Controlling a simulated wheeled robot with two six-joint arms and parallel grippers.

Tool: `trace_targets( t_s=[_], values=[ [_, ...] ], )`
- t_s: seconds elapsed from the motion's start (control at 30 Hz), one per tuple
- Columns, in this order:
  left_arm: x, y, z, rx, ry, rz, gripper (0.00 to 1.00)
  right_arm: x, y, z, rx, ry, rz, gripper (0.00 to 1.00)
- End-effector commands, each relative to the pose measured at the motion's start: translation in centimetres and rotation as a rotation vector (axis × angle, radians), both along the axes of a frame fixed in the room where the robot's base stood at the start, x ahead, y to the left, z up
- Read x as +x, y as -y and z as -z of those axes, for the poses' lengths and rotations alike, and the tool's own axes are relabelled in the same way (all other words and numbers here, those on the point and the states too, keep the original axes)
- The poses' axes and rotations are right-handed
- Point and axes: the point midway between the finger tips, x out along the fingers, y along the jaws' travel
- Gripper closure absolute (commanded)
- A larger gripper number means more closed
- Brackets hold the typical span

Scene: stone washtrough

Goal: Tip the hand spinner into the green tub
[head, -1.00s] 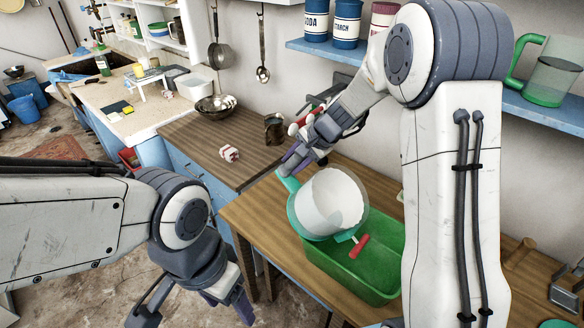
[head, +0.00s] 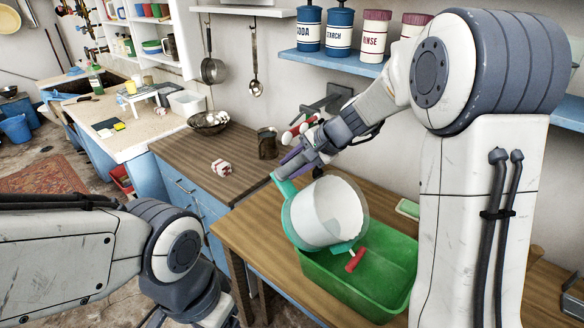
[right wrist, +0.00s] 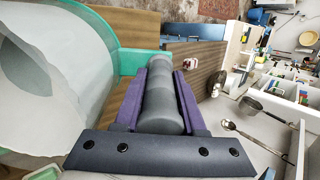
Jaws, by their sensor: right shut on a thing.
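The hand spinner (head: 328,212), a whitish drum in a teal frame with a red crank knob (head: 355,260), is held tilted over the green tub (head: 395,290). Its lower edge is close above the tub's left part; I cannot tell whether they touch. My right gripper (head: 281,172) is shut on the spinner's teal handle at its upper left. In the right wrist view the drum (right wrist: 45,85) fills the left side, and the teal handle (right wrist: 132,62) lies at the purple fingers. The tub stands on the wooden table. My left gripper is below the head view's edge.
A brown mug (head: 267,143) and a red-and-white packet (head: 221,168) stand on the dark counter behind. A metal bowl (head: 208,122) is farther left. Canisters stand on the blue shelf (head: 335,61) above. The table (head: 250,230) is clear left of the tub.

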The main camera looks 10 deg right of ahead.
Motion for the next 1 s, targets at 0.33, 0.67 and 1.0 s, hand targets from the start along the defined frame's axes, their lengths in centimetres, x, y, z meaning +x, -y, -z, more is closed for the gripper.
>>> trace_targets(
  t_s=[0.33, 0.67, 1.0],
  values=[
    [0.0, 0.0, 0.0, 0.0, 0.0, 0.0, 0.3, 0.1, 0.0, -0.1, 0.001, 0.002, 0.001, 1.0],
    [0.0, 0.0, 1.2, 0.0, 0.0, 0.0, 0.3, -0.2, 0.4, -0.3, 0.021, 0.02, 0.003, 1.0],
    [0.0, 0.0, 4.1, 0.0, 0.0, 0.0, 0.3, -1.2, 1.5, -2.1, 0.092, 0.087, 0.006, 1.0]
  ],
)
